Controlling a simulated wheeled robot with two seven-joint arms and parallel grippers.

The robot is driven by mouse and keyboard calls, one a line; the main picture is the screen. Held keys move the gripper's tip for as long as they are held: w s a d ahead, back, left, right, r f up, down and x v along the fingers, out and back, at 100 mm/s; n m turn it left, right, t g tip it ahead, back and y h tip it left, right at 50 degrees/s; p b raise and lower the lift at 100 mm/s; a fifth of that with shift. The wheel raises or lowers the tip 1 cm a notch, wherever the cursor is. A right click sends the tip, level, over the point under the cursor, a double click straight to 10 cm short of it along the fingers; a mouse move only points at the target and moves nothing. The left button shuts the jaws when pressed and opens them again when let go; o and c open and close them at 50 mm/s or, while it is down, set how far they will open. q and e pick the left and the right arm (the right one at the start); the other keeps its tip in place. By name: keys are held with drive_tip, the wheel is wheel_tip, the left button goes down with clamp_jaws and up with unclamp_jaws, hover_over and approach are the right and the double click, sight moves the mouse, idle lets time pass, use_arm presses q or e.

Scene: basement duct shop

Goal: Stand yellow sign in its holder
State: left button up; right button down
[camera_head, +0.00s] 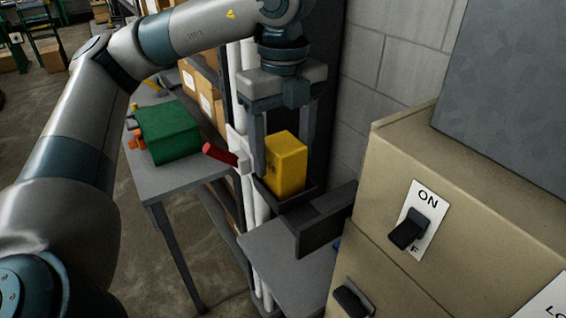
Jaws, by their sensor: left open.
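The yellow sign (286,168) shows as a thick upright yellow block with a faint dark mark on its front. Its lower edge sits in or just above a dark shallow holder (297,200); I cannot tell how far down it reaches. My left gripper (283,150) points down from above with its fingers apart, one on each side of the sign. I cannot tell whether either finger touches it. My right gripper is not in view.
A dark grey plate (326,220) stands just right of the holder. A beige cabinet (470,190) with an ON switch (408,232) fills the right. A red-handled valve (220,154) on white pipes is close on the left. A green box (168,133) rests on a grey table.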

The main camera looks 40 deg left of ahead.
use_arm(q)
wheel_tip(320, 180, up, 7)
drive_tip(key=shift+r+b, duration=0.2)
drive_tip(key=shift+b, duration=0.6)
drive_tip(key=shift+r, duration=1.05)
